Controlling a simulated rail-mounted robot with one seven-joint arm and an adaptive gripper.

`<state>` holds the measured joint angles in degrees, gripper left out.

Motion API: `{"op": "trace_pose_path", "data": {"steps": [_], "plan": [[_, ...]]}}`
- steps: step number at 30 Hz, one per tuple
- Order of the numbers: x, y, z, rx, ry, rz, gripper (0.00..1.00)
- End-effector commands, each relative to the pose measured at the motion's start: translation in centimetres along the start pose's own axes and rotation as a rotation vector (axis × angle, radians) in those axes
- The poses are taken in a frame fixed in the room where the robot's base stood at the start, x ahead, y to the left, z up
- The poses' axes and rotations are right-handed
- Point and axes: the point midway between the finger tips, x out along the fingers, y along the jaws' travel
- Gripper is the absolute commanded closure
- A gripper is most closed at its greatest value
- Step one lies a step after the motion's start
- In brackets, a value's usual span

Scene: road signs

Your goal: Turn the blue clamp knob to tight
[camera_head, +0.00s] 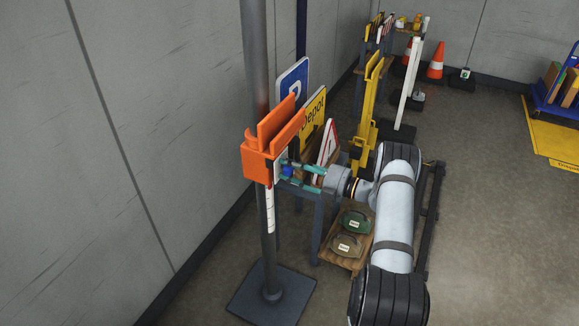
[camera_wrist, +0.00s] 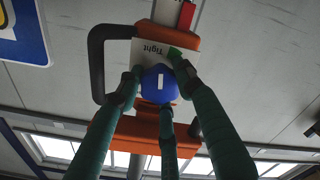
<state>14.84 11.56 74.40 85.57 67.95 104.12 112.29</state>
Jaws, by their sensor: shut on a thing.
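The blue clamp knob (camera_wrist: 159,84) is round with a short white line on its face. In the wrist view the line runs nearly straight up and down. The knob sits on the orange clamp (camera_head: 258,163), which is around the grey post (camera_head: 257,60). Above the knob in the wrist view is a pale plate (camera_wrist: 146,48) reading "Tight" upside down, with a green mark (camera_wrist: 174,54) to the right of the word. My gripper (camera_head: 288,171) has teal fingers, closed around the knob from both sides and below. Part of the knob's rim is hidden by the fingers (camera_wrist: 158,88).
A blue parking sign (camera_head: 293,80), a yellow depot sign (camera_head: 313,115) and a triangular sign (camera_head: 328,142) stand close behind the clamp. Weight bags (camera_head: 356,222) lie on a wooden board below. The post's base plate (camera_head: 272,300) is on the floor. The wall is at the left.

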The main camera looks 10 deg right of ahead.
Motion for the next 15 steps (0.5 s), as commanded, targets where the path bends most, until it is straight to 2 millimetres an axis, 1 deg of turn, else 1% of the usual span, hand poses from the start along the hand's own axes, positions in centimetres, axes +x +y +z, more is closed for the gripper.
{"op": "trace_pose_path", "data": {"steps": [1,6,15], "plan": [[-0.07,0.40,0.05,0.043,-0.003,0.008,0.90],[-0.08,0.35,0.08,0.195,-0.002,0.008,0.90],[-0.09,0.29,0.10,0.400,-0.002,0.008,0.90]]}}
